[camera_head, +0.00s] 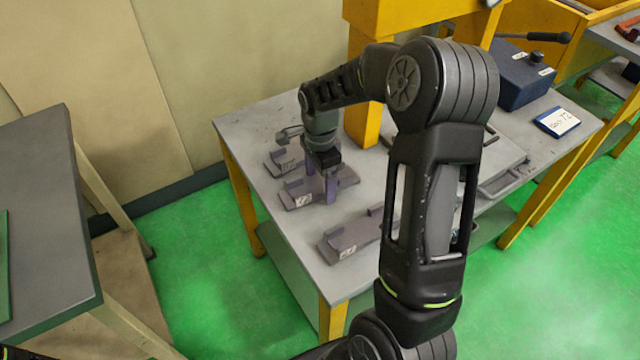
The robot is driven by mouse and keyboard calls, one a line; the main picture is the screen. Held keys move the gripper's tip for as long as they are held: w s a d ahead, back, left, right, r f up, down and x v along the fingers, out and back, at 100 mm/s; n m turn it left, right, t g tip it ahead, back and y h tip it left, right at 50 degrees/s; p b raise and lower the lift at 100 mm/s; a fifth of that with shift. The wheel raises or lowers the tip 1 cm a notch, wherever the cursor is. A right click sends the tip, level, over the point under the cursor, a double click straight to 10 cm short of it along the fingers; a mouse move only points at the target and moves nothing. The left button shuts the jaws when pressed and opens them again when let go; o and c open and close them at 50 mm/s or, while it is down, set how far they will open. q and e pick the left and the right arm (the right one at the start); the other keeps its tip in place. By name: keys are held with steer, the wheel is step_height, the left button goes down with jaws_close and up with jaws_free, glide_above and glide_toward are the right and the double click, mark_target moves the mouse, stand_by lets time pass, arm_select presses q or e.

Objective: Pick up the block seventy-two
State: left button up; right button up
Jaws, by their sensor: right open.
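Three grey-purple blocks with small white labels lie on the grey table: a back block (282,160), a middle block (298,196) and a front block (345,240). The labels are too small to read, so I cannot tell which one is seventy-two. My right gripper (329,190) points down at the middle block, open, with its fingers at the block's raised middle part. Whether the fingers touch the block cannot be told. My right arm hides the front block's right end. My left gripper is out of view.
A yellow post (363,115) stands on the grey table (245,125) behind my arm. Another grey table (45,220) stands at the left.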

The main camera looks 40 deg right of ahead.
stand_by(0.3)
jaws_close()
stand_by(0.7)
steer(key=shift+r, duration=0.1)
